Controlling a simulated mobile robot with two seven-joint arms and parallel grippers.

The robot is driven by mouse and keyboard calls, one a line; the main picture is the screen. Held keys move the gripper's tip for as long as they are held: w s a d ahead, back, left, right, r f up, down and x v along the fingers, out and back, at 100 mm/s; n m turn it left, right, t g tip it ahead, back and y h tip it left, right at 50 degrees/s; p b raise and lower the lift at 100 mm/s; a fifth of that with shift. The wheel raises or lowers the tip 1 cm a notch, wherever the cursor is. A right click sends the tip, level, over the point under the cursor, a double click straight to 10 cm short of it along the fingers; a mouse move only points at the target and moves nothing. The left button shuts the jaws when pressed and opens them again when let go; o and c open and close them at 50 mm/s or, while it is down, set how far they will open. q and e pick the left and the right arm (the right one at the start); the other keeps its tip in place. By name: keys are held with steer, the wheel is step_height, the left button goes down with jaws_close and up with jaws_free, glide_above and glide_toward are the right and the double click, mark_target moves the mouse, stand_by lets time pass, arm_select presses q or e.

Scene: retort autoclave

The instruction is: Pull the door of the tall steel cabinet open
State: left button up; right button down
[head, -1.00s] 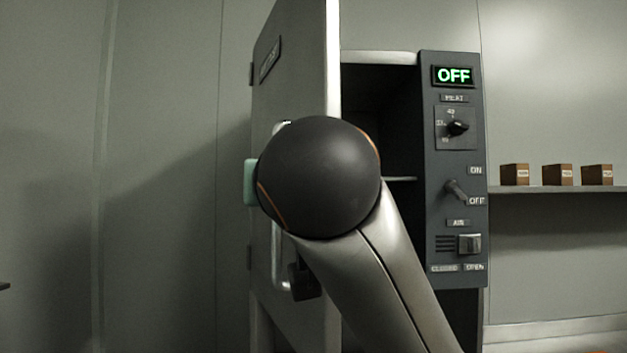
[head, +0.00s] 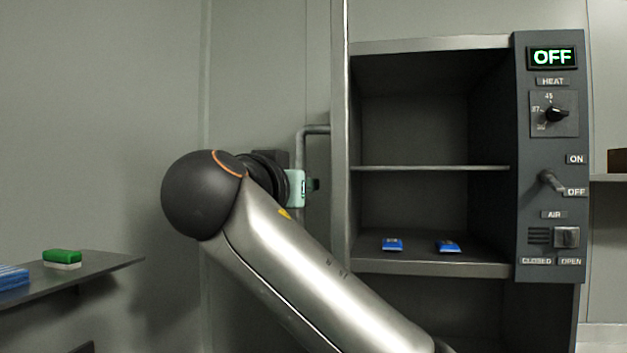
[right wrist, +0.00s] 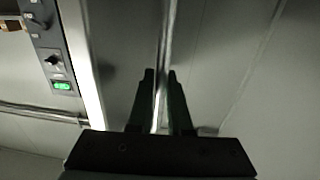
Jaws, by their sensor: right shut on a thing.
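The tall steel cabinet (head: 430,43) stands open in the head view, with its shelves and dark interior showing. Its door (head: 340,150) is seen nearly edge-on at the left side of the opening. The bar handle (head: 317,130) sticks out to the left from the door's outer face. My right gripper (head: 314,185) is at this handle, partly hidden by my own wrist. In the right wrist view, the two fingers of the gripper (right wrist: 161,80) are closed around the handle bar (right wrist: 168,40). My left gripper is in neither view.
A dark control panel (head: 533,200) with a lit OFF display is on the cabinet's right side. Two blue packets (head: 393,244) (head: 448,246) lie on a cabinet shelf. A shelf (head: 110,263) at the left holds a green-and-white block (head: 62,258) and a blue item (head: 12,277).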

steer(key=shift+a, duration=0.25)
stand_by(0.3)
steer(key=c, duration=0.8)
jaws_free()
steer(key=shift+c, duration=0.2)
steer(key=b+v, duration=0.2)
steer(key=v, duration=1)
steer(key=shift+s, duration=0.2)
steer(key=shift+a, duration=0.15)
